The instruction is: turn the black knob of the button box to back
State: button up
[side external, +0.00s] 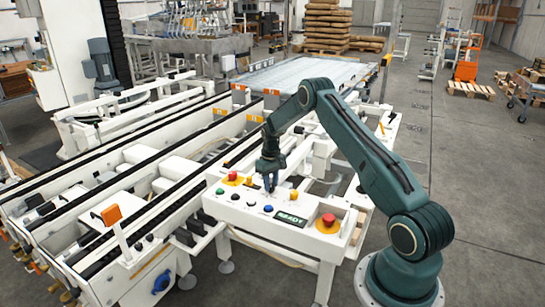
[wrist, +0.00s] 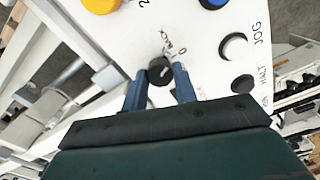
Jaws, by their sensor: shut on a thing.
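The white button box (side external: 240,208) stands in front of my arm in the side view, its top set with coloured buttons. The black knob (wrist: 159,69) sits on the white panel in the wrist view. It has a small pale mark on its cap, and printed lettering beside it is too small to read surely. My gripper (wrist: 160,78) has its two blue fingers on either side of the knob, shut on it. In the side view my gripper (side external: 269,181) points down at the box top and hides the knob.
A red mushroom button (side external: 329,220) stands at the box's right end, another red one (side external: 232,176) at the back left. A green READY display (side external: 291,219) lies between. In the wrist view, blue (wrist: 213,2), white (wrist: 234,46) and black (wrist: 242,83) buttons sit right of the knob.

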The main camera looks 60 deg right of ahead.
aim_at(271, 185)
jog(key=shift+n, duration=2)
jog(key=o, duration=1)
jog(key=shift+c, duration=0.2)
jog(key=shift+r, duration=0.15)
notch_tip(271, 185, up, 14)
jog(key=shift+f, duration=0.2)
